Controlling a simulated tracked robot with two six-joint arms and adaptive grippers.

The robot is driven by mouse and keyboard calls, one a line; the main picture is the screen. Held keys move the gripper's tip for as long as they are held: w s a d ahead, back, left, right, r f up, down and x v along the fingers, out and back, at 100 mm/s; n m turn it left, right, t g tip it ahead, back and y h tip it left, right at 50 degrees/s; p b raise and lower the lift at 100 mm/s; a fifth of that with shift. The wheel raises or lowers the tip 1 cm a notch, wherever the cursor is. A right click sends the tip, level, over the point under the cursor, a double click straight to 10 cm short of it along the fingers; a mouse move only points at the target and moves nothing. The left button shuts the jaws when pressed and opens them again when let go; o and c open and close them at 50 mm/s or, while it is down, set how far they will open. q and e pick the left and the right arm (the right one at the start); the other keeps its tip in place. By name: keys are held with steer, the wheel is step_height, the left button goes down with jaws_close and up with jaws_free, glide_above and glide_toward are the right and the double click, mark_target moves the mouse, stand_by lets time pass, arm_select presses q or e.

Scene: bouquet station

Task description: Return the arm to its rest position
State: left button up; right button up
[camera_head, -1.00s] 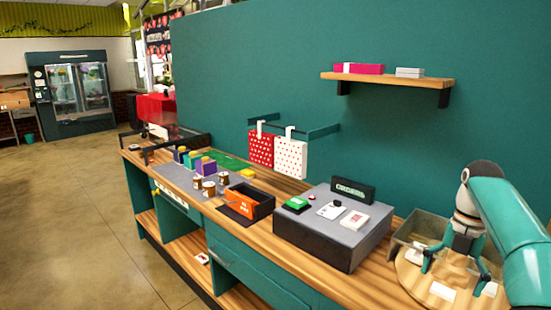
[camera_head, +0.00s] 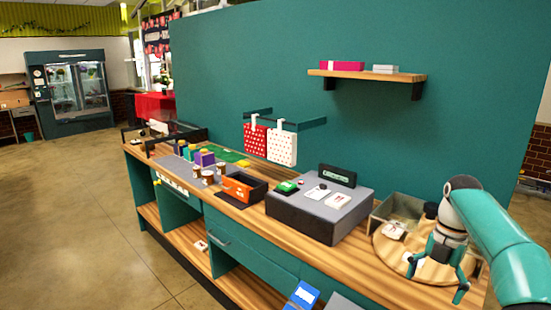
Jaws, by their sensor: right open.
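My right arm comes in from the right edge, teal with a grey and dark wrist. Its gripper (camera_head: 437,277) points down over the round wooden board (camera_head: 393,258) at the right end of the counter. The teal fingers are spread apart, and I see nothing held between them. A small whitish item (camera_head: 394,231) lies on the board, left of the gripper and apart from it. My left gripper is not in view.
A clear bin (camera_head: 383,213) stands behind the board. Left of it is a grey box (camera_head: 318,213) with an order sign and cards. An orange and black tray (camera_head: 243,187) and small jars sit farther left. A wall shelf (camera_head: 367,75) and hanging bags (camera_head: 270,144) are behind. The floor at left is clear.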

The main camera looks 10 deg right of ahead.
steer(key=w+a+f+m, duration=0.1)
steer(key=a+f+m, duration=0.25)
steer(key=f, duration=0.35)
steer(key=w+a+f+m+y, duration=0.1)
steer(key=a+f+m, duration=0.1)
steer(key=a+f, duration=0.45)
steer(key=w+a+f+m, duration=0.1)
steer(key=a+f+m, duration=0.2)
steer(key=f, duration=0.6)
steer(key=s+a+f+m+t, duration=0.1)
steer(key=s+a+f+m, duration=0.4)
steer(key=a+f, duration=0.25)
steer(key=s+a+f+m, duration=0.2)
steer(key=s+a+m, duration=0.1)
steer(key=s, duration=0.3)
steer(key=s+a+f+m+y, duration=0.1)
steer(key=s+a+f+m, duration=0.2)
steer(key=s+m, duration=0.2)
steer(key=s+a+f+m+b, duration=0.1)
steer(key=s+a+f+m, duration=0.2)
steer(key=s+m, duration=0.2)
steer(key=s, duration=0.3)
steer(key=shift+s+a+t+y, duration=0.3)
steer(key=shift+s, duration=0.05)
